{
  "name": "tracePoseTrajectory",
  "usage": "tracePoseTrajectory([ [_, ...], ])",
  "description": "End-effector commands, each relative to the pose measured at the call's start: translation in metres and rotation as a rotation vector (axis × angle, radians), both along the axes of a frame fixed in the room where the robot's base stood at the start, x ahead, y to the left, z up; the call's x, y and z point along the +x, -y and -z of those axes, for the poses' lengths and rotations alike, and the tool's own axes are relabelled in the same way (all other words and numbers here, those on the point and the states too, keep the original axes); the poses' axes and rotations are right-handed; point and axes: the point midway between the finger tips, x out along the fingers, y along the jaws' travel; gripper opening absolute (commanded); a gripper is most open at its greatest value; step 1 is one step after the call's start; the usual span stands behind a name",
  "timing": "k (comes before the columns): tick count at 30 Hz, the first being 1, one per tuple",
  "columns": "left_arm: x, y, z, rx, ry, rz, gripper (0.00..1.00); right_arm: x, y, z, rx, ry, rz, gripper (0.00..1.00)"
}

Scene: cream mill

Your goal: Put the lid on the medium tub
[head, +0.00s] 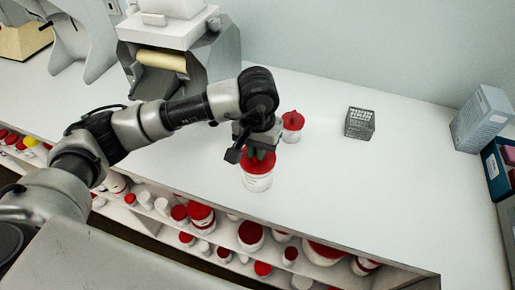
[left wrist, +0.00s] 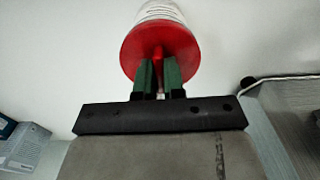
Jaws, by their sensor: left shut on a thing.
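The white tub with printed markings (head: 257,183) stands upright on the white counter. A round red lid (head: 248,164) is over its mouth, and I cannot tell whether it is fully seated. My left gripper (head: 260,154) is above the tub, pointing down, shut on the lid's raised grip. In the left wrist view the green fingers (left wrist: 159,75) pinch the grip at the middle of the red lid (left wrist: 185,48). The tub's white wall (left wrist: 158,10) shows beyond the lid. The right gripper is not in view.
A smaller red-lidded tub (head: 292,128) stands just behind. A grey wire-like box (head: 359,123) is to the right, and a grey container (head: 482,118) at the far right. A machine (head: 175,55) stands at back left. Shelves below hold several red-lidded tubs.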

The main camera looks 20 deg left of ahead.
Motion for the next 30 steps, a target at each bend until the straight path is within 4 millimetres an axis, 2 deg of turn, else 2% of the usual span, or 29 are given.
tracePoseTrajectory([
  [14,0.0,0.0,0.0,0.0,0.0,0.0,0.0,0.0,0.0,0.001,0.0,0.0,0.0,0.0],
  [30,0.0,0.0,0.004,0.0,-0.001,0.0,0.0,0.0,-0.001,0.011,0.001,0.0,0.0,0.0],
])
